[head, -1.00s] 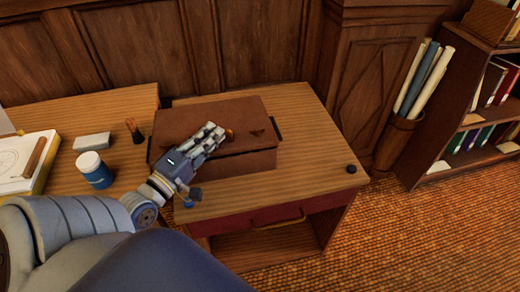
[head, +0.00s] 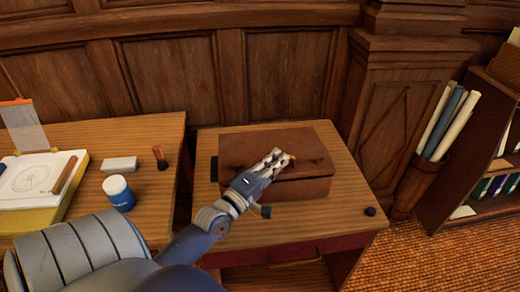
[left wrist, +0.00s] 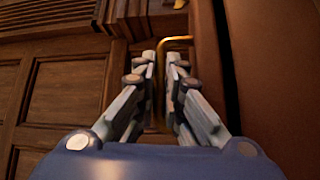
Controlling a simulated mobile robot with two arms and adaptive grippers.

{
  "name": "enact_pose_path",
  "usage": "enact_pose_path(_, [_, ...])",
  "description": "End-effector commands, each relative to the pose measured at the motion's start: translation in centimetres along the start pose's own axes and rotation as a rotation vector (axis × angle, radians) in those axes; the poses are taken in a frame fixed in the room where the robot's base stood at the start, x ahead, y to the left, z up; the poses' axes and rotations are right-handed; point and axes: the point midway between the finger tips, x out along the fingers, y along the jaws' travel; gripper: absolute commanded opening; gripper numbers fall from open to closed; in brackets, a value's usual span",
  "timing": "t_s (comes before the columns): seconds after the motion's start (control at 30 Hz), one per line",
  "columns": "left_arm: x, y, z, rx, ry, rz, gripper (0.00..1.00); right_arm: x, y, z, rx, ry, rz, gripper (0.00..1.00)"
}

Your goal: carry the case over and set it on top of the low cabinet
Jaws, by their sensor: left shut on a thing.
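The brown case (head: 303,189) is over the top of the low cabinet (head: 340,215), which has a red drawer front. The case's outline lies within the cabinet top; I cannot tell whether it touches the wood or hangs just above it. My left gripper (head: 281,160) reaches across the case from the front left and is shut on its handle, hiding part of the lid. In the left wrist view a thin brass handle (left wrist: 178,39) shows between the fingertips (left wrist: 165,65). My right gripper is not in view.
A black knob-like object (head: 370,211) sits at the cabinet's front right corner. A desk at left holds a blue jar (head: 119,194), a grey block (head: 120,164), a brush (head: 160,157) and a pad (head: 38,180). A panelled wall stands behind; rolled papers (head: 442,124) are at right.

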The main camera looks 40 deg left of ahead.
Motion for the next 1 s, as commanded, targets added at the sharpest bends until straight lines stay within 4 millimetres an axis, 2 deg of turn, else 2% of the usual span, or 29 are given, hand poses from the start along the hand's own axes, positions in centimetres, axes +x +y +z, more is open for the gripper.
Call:
enact_pose_path(0.03, [1.0, 0.9, 0.2, 0.003, 0.007, 0.021, 0.0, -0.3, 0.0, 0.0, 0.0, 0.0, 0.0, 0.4])
enact_pose_path(0.3, [3.4, 0.5, 1.4, 0.006, 0.006, 0.019, 0.0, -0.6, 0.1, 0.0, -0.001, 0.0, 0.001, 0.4])
enact_pose_path(0.43, [3.5, -0.1, 1.6, 0.008, 0.004, 0.017, 0.0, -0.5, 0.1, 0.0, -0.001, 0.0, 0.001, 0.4])
enact_pose_path(0.7, [3.2, -2.9, 1.9, 0.008, 0.006, 0.017, 0.0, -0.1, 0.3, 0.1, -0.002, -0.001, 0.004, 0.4])
enact_pose_path(0.97, [3.1, -3.2, 2.0, 0.004, 0.005, 0.015, 0.0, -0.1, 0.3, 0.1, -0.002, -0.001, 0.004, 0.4])
enact_pose_path(1.0, [2.9, -4.1, 2.2, -0.003, 0.0, -0.004, 0.16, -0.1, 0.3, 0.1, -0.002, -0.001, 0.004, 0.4])
